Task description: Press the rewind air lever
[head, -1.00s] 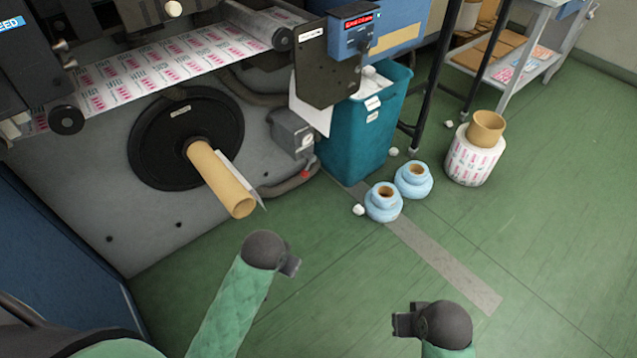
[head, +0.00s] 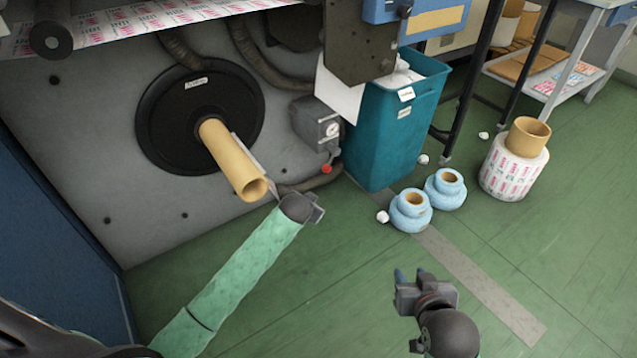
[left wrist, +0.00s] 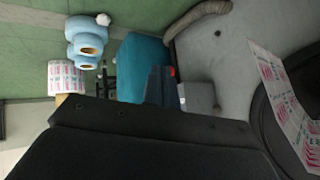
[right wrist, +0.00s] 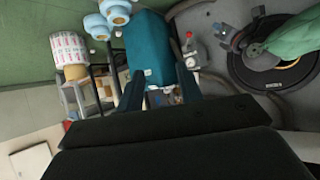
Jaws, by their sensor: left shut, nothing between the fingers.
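A grey box with a round gauge (head: 318,122) is mounted on the machine's panel, with a small red-tipped lever (head: 326,169) at its lower edge. The red tip also shows in the left wrist view (left wrist: 172,72) and in the right wrist view (right wrist: 188,35). My left gripper (head: 318,208) is shut and empty, below the red tip in the head view and apart from it; its fingers are hard to make out. My right gripper (head: 409,274) is open and empty, low over the green floor, its two fingers apart in the right wrist view.
A cardboard core (head: 232,162) on a black disc (head: 160,125) sticks out just left of my left gripper. A teal bin (head: 385,140) stands right of the box.

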